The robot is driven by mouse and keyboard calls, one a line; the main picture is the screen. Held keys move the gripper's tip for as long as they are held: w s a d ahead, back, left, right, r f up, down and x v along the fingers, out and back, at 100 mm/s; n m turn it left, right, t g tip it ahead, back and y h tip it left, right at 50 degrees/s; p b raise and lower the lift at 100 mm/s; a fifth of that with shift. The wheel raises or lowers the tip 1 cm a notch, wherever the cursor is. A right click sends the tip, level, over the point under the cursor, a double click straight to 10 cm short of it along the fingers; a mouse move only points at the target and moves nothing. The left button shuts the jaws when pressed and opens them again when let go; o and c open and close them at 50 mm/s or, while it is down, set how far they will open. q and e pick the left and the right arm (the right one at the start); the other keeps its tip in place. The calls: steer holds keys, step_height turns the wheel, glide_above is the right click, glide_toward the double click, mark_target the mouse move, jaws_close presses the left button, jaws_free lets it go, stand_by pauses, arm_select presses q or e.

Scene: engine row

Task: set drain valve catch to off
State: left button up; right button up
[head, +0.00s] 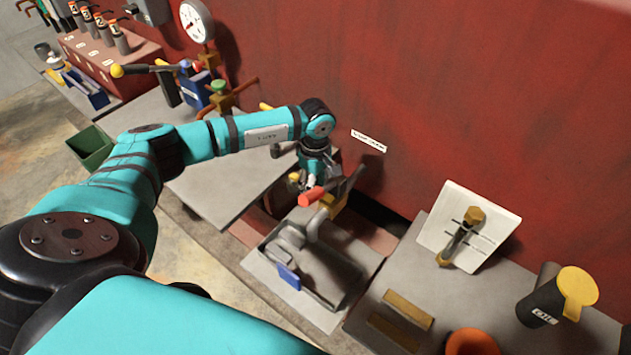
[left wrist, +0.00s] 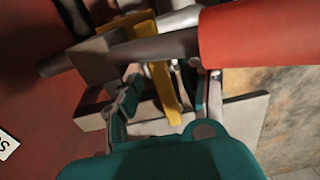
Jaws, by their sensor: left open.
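The drain valve has a red-handled lever (head: 312,196) on a dark bar. A yellow piece (head: 331,206), which may be the catch, sits beneath it. In the left wrist view the red handle (left wrist: 262,36) crosses the upper right, and the yellow piece (left wrist: 162,75) stands upright behind the bar. My left gripper (head: 314,183) points down over the valve. Its open fingers (left wrist: 168,85) lie on either side of the yellow piece in that view; I cannot tell whether they touch it. My right gripper is not in view.
At the right are a white panel (head: 485,205) with a brass lever and a black oil can (head: 541,308). The red wall (head: 420,90) rises close behind.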

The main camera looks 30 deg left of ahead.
arm_select(q)
steer(key=shift+f, duration=0.15)
jaws_close()
stand_by(0.4)
